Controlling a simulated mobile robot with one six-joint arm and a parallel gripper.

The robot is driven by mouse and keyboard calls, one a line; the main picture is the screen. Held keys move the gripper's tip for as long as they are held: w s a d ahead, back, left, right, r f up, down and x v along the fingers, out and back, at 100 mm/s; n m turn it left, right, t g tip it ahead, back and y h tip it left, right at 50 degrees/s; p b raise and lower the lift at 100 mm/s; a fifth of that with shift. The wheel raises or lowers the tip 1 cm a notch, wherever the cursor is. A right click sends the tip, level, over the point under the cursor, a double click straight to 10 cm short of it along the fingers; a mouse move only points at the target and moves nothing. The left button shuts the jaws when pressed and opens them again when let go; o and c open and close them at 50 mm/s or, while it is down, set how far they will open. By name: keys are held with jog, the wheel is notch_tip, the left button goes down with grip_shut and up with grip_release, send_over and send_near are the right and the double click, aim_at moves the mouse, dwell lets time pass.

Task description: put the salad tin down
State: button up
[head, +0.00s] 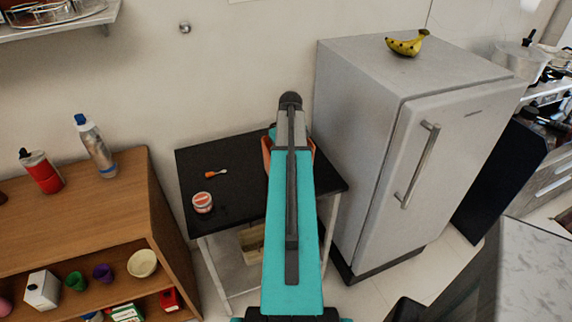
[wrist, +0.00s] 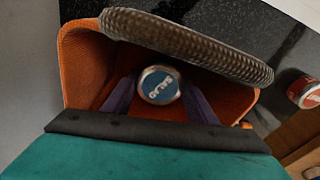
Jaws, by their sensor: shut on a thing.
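The salad tin (wrist: 158,84) shows its round blue end with white lettering in the wrist view. My gripper (wrist: 158,100) is shut on it, with a purple finger on each side. Tin and fingers are within the outline of an orange open container (wrist: 85,72), with a brown ribbed band (wrist: 190,40) curving across it. I cannot tell whether the tin touches the container's bottom. In the head view, the orange container (head: 266,152) shows on both sides of my arm at the black table (head: 235,215); my arm hides the tin and fingers.
On the table's left part are a red-and-white tin (head: 203,202) and a small orange-handled item (head: 216,173). Black tabletop around them is free. A fridge (head: 410,140) stands close on the right, and a wooden shelf (head: 90,215) on the left.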

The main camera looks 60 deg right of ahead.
jog(key=shift+f+p, duration=0.5)
jog(key=shift+f, duration=1.3)
jog(key=shift+f, duration=0.15)
jog(key=o, duration=1.3)
jog(key=shift+r, duration=0.25)
jog(key=shift+s+a+r+b, duration=0.15)
jog(key=shift+r+b, duration=0.25)
jog(key=shift+r, duration=1.55)
jog(key=shift+s+a+r+b, duration=0.1)
jog(key=shift+s+r+b, duration=0.3)
jog(key=shift+r, duration=1.55)
jog(key=shift+s+a+r+b, duration=0.1)
jog(key=shift+r+b, duration=0.35)
jog(key=shift+r, duration=1.5)
